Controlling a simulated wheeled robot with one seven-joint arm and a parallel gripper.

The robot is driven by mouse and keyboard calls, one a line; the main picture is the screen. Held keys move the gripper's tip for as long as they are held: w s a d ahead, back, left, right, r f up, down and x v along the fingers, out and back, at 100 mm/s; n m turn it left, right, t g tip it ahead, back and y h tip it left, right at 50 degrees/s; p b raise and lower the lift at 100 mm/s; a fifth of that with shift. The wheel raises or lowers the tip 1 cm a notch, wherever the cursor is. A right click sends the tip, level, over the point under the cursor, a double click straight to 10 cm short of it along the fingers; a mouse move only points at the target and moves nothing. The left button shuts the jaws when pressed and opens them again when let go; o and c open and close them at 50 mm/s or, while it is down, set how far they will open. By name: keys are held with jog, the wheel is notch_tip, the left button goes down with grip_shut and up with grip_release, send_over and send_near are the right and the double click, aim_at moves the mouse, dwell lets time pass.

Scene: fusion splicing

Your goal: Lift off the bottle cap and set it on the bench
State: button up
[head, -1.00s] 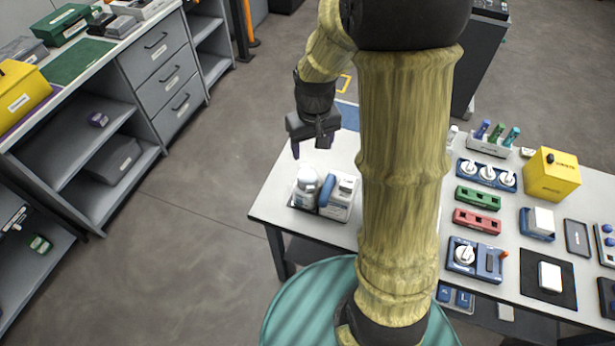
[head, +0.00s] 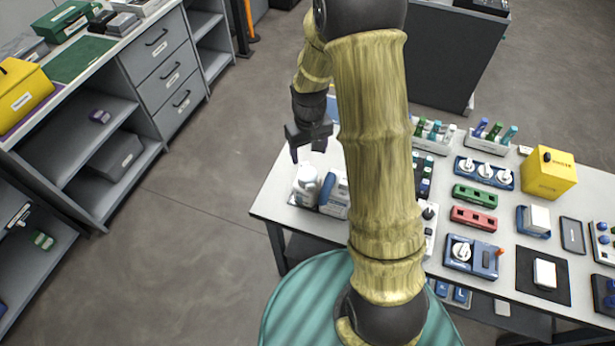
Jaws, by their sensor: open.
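A white bottle (head: 303,194) stands at the left end of the bench (head: 272,203). Its pale, rounded top (head: 307,173) looks like the cap, but the join between cap and bottle is too small to make out. My gripper (head: 307,154) is open and empty, just above and behind the bottle top in the picture. Its fingers point down and appear apart from the cap, though the exact gap is hard to judge.
A blue and white container (head: 334,194) stands right beside the bottle. My arm crosses the middle and hides part of the bench. Racks, coloured blocks and a yellow box (head: 551,174) fill the right side. A small bare strip lies left of the bottle.

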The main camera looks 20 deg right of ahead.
aim_at(308, 174)
jog(key=shift+f+p, duration=0.55)
jog(key=shift+f, duration=2.55)
jog(key=shift+s+f+p, duration=0.15)
jog(key=shift+f+p, duration=0.3)
jog(key=shift+f, duration=0.15)
jog(key=shift+a+f+p, duration=0.1)
jog(key=shift+f+p, duration=0.55)
jog(key=shift+f, duration=1.35)
jog(key=c, duration=0.7)
